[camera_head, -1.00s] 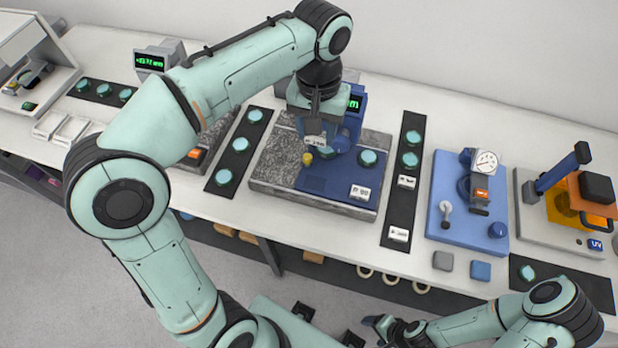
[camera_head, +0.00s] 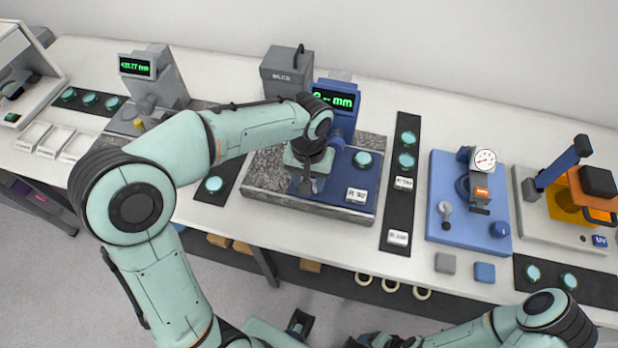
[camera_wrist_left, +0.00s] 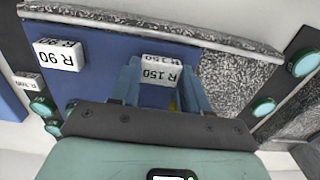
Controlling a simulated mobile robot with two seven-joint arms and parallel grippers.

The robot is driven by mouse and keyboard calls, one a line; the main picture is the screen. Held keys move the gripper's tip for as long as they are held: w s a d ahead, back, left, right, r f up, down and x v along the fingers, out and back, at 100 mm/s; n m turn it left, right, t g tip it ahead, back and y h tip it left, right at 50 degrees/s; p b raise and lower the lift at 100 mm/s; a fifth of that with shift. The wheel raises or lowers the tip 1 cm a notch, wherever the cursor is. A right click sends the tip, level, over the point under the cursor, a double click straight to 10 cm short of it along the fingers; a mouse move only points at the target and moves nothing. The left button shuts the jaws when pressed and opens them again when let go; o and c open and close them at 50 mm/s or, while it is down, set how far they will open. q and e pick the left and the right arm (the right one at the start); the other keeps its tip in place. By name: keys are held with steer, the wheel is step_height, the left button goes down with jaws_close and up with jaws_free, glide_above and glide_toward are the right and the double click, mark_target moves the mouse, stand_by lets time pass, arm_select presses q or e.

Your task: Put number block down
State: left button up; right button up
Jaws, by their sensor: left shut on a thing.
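My left gripper (camera_head: 307,190) is low over the blue plate (camera_head: 334,201) of the middle instrument. In the left wrist view its two fingers (camera_wrist_left: 160,90) are shut on a white number block (camera_wrist_left: 155,72) that reads R 150. The block is at the plate's front part; whether it touches the plate is unclear. In the head view my gripper hides that block. Another white block (camera_head: 356,194), reading R 90 in the left wrist view (camera_wrist_left: 60,56), lies apart on the plate. My right gripper (camera_head: 383,341) is partly visible at the bottom edge, its jaws unclear.
A granite slab (camera_head: 268,192) carries the blue plate. A teal disc (camera_head: 363,159) sits behind the R 90 block. The dark strip (camera_head: 398,217) to the right holds two white blocks and teal discs. A blue gauge stand (camera_head: 466,228) is further right.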

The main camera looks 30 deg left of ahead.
arm_select(q)
steer(key=shift+f, duration=0.15)
steer(key=o, duration=1)
arm_select(e)
steer(key=shift+f, duration=0.1)
arm_select(q)
steer(key=shift+r, duration=0.5)
step_height(320, 180, up, 12)
steer(key=shift+f+p, duration=0.25)
steer(key=shift+p, duration=0.75)
arm_select(e)
steer(key=r, duration=0.1)
steer(key=w+r, duration=0.1)
steer(key=shift+w+r, duration=0.15)
steer(key=shift+r, duration=0.15)
